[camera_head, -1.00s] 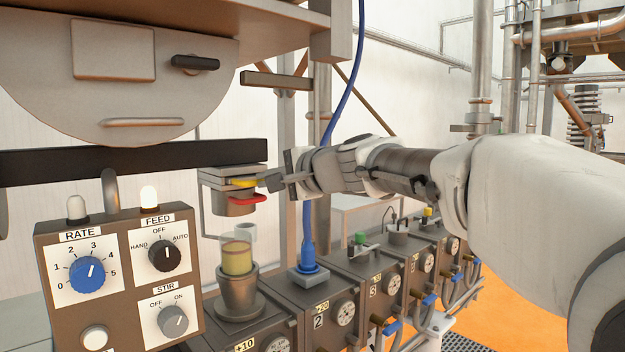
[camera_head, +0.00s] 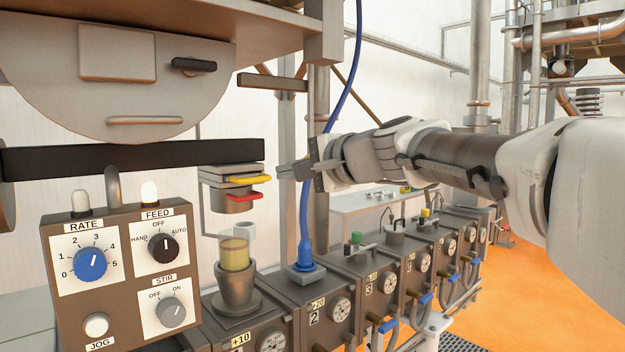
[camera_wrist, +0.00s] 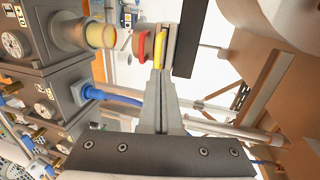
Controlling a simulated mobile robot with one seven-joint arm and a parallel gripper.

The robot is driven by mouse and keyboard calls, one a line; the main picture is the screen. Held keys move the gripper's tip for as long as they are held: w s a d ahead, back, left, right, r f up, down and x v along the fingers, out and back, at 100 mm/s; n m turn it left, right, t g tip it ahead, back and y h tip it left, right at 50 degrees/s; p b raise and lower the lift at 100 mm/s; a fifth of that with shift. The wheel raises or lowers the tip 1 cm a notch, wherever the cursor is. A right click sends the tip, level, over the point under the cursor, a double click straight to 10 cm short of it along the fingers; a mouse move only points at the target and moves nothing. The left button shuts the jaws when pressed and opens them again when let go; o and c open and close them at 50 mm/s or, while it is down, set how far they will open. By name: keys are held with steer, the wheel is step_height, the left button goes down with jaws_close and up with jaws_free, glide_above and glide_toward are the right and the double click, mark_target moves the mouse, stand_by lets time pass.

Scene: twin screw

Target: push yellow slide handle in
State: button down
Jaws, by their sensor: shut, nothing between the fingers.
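The yellow slide handle (camera_head: 250,180) sticks out to the right from the grey stacked block under the black bar, just above the red handle (camera_head: 240,196). In the wrist view the yellow handle (camera_wrist: 159,48) stands upright in the picture, right of the red one. My gripper (camera_head: 282,171) is shut and empty, a little to the right of the yellow handle's end and slightly higher in the head view. In the wrist view the shut fingertips (camera_wrist: 160,76) point at the handle's near end; whether they touch it is unclear there.
The black bar (camera_head: 130,158) runs just above the block. Below stands a glass of yellow liquid (camera_head: 235,255) in a grey holder. A blue hose (camera_head: 305,215) rises close to my gripper. The control panel (camera_head: 120,275) stands at the front left.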

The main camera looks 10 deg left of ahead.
steer(key=v, duration=0.6)
steer(key=shift+b, duration=0.35)
steer(key=shift+d, duration=0.1)
steer(key=s+d+f+n+g+h, duration=0.1)
steer(key=s+d+f+n+h, duration=0.1)
steer(key=s+d+f+h, duration=0.2)
steer(key=s+d+f+n+g+h, duration=0.2)
steer(key=s+d+f, duration=0.8)
steer(key=f, duration=0.7)
steer(key=s+d+f+n+g+h, duration=0.1)
steer(key=s+d+f+n+h, duration=0.3)
steer(key=s+d+f, duration=0.3)
step_height(320, 180, down, 3)
steer(key=s+h, duration=0.1)
steer(key=s, duration=0.1)
steer(key=shift+s+f+g+h, duration=0.15)
steer(key=shift+s+g+h, duration=0.15)
steer(key=shift+s+h, duration=0.1)
steer(key=shift+d, duration=0.1)
